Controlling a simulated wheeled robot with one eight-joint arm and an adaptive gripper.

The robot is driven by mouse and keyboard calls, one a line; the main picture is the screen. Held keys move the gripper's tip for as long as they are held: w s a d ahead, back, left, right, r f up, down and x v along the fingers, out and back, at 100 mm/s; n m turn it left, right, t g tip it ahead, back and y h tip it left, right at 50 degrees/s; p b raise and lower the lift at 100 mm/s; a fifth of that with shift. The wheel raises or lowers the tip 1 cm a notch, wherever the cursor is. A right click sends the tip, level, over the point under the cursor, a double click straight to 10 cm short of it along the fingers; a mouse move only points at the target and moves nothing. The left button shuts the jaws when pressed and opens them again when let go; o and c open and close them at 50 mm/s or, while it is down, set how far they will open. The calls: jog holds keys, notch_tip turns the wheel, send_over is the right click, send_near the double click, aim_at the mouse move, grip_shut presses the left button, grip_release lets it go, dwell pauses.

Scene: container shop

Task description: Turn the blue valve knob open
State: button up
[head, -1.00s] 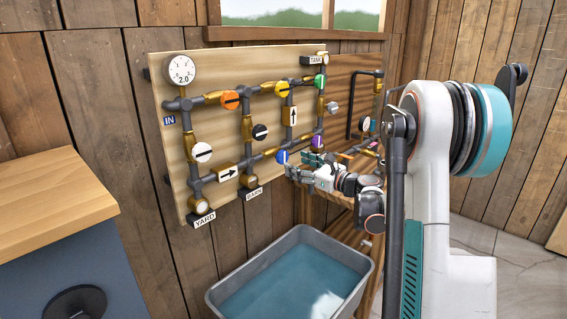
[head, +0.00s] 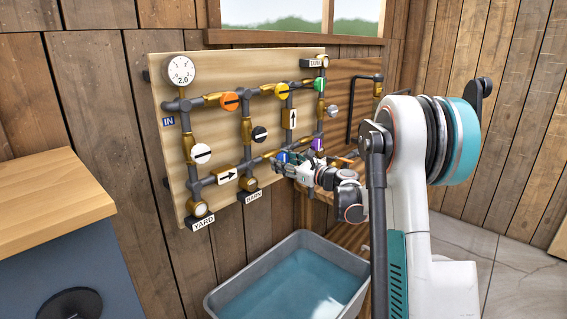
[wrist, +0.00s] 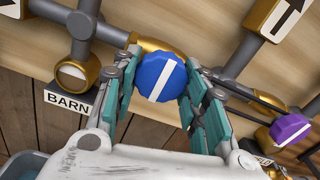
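The blue valve knob (wrist: 162,77) has a white stripe and sits on a brass valve body in the lower pipe. In the wrist view the stripe runs roughly across the pipe. In the head view the blue knob (head: 282,156) is partly hidden behind my gripper (head: 287,164). In the wrist view my gripper (wrist: 163,65) has its teal-padded fingers on either side of the knob, the tips close to its left and right edges. Narrow gaps seem to show there; contact is not clear.
A purple knob (wrist: 289,130) is right of my fingers, and the BARN outlet (wrist: 74,75) is left. Orange (head: 230,101), yellow (head: 282,91), green (head: 319,85), black (head: 260,134) and white (head: 201,153) knobs share the board. A grey water tub (head: 225,296) stands below.

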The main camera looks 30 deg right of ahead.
jog(key=shift+n, duration=0.3)
jog(key=shift+c, duration=0.3)
jog(key=n, duration=0.4)
jog(key=shift+d+r+p, duration=0.1)
jog(key=shift+p, duration=0.25)
jog(key=n, duration=0.4)
jog(key=shift+n, duration=0.4)
jog(key=n+p, duration=0.1)
jog(key=n, duration=0.3)
jog(key=shift+r+n, duration=0.1)
jog(key=shift+n, duration=2.1)
jog(key=o, duration=1.1)
